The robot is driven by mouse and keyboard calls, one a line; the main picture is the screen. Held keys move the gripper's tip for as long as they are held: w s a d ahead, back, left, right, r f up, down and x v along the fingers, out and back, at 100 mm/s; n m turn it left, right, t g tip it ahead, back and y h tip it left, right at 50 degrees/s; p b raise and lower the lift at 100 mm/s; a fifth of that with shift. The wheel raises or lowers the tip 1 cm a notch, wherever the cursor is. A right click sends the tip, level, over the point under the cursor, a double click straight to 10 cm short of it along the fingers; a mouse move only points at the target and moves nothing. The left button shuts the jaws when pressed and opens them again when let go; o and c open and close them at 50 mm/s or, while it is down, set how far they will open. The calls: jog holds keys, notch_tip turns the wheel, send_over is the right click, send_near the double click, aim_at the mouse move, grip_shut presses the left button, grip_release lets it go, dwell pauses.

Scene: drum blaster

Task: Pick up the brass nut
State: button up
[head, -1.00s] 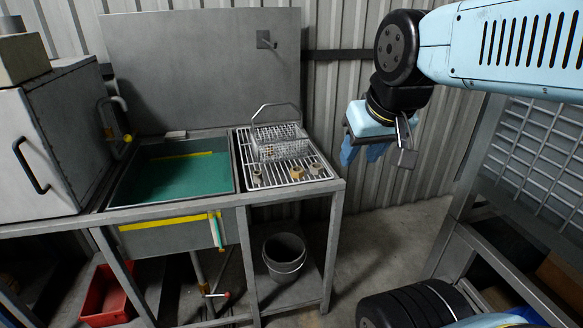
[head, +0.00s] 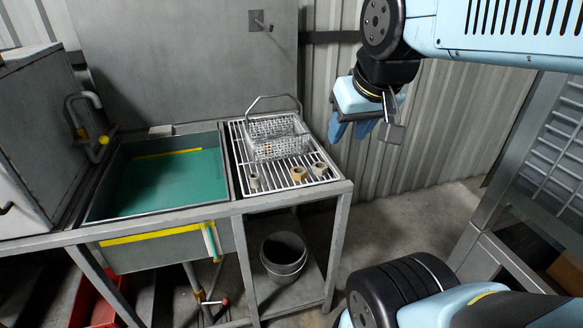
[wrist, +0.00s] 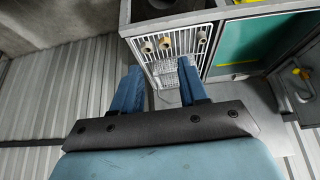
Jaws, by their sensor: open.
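The brass nut (head: 298,174) is a small yellowish ring, standing on a barred rack (head: 233,152) in front of a wire basket. It is the middle one of three small parts in a row. In the wrist view it appears to be the middle part (wrist: 165,43). My gripper (head: 350,130) hangs in the air by the rack's right edge, fingers pointing down, apart from the nut. In the wrist view its two blue fingers (wrist: 160,88) stand apart with nothing between them; the nut lies beyond their tips.
A duller part (head: 253,181) stands left of the nut and another (head: 319,168) right of it. The wire basket (head: 278,140) with a raised handle stands behind. A green-filled sink (head: 165,185) is left of the rack. A bucket (head: 284,257) sits below. A corrugated wall is behind.

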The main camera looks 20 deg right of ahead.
jog(key=o, duration=0.3)
jog(key=shift+w, duration=0.4)
jog(key=o, duration=0.3)
jog(key=shift+g, duration=0.3)
jog(key=w+f, duration=0.1)
jog(key=w, duration=0.3)
jog(key=w+f, duration=0.2)
jog(key=w, duration=0.1)
jog(key=w+f, duration=0.1)
jog(key=w, duration=0.3)
jog(key=shift+w+a+f, duration=0.1)
jog(key=shift+w+f, duration=0.2)
jog(key=shift+o, duration=0.2)
send_near(298, 168)
jog(key=w+f, duration=0.2)
jog(key=f, duration=0.1)
jog(key=shift+w+a+g, duration=0.1)
jog(key=shift+a+g, duration=0.2)
jog(key=shift+a, duration=0.05)
jog(key=shift+w+d+f, duration=0.15)
jog(key=shift+f, duration=0.75)
jog(key=shift+w+d+f, duration=0.15)
jog(key=shift+f, duration=0.75)
jog(key=shift+x, duration=0.85)
